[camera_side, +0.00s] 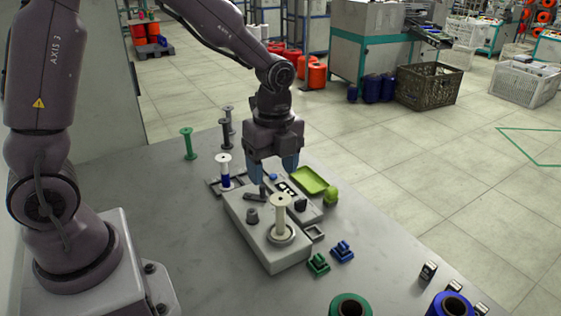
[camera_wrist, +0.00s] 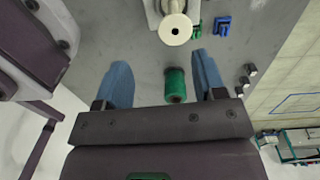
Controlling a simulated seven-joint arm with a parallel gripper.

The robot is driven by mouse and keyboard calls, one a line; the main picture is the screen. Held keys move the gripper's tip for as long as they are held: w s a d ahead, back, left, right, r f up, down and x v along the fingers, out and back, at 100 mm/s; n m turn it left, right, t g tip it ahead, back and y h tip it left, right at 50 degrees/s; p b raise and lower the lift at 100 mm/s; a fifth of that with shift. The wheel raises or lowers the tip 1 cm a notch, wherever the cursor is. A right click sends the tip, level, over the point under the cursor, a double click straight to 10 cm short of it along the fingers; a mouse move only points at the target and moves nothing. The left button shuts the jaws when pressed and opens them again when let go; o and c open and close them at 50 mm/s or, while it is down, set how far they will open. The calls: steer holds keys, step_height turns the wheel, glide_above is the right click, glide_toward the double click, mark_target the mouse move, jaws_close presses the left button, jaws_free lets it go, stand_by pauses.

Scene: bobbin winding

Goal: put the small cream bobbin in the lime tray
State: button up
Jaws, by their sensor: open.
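The cream bobbin (camera_side: 281,214) stands upright on the round seat of the pale winder (camera_side: 268,255) in the side view. In the wrist view its round top flange (camera_wrist: 175,29) shows at the top edge. The lime tray (camera_side: 309,180) lies on the table behind the winder and looks empty. It does not show in the wrist view. My gripper (camera_side: 273,170) is above the table behind the cream bobbin, its blue fingers apart with nothing between them. In the wrist view my gripper (camera_wrist: 161,65) is open too, apart from the bobbin.
A white-and-blue bobbin (camera_side: 224,172) stands on a dark holder left of the winder. A green bobbin (camera_side: 188,144) and grey ones stand farther back. A lime block (camera_side: 331,195) is beside the tray. Green (camera_side: 318,265) and blue (camera_side: 342,251) clips and large spools (camera_side: 350,304) are in front.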

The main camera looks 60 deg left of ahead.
mark_target(281, 198)
steer(key=m, duration=0.1)
steer(key=w+m, duration=0.1)
steer(key=m, duration=0.2)
steer(key=shift+w+d+r, duration=0.1)
steer(key=shift+w+r, duration=0.1)
steer(key=shift+w, duration=0.1)
steer(key=shift+f+m, duration=0.1)
steer(key=shift+m, duration=1)
steer(key=shift+f, duration=3.7)
steer(key=c, duration=0.6)
steer(key=shift+r, duration=2.55)
steer(key=shift+c, duration=0.2)
steer(key=w+a+n, duration=0.3)
steer(key=w+a, duration=0.4)
steer(key=w, duration=0.6)
steer(key=w+a+f+n, duration=0.3)
steer(key=w+a, duration=0.4)
steer(key=a, duration=0.3)
steer(key=shift+a+f, duration=0.15)
steer(key=shift+f, duration=2.15)
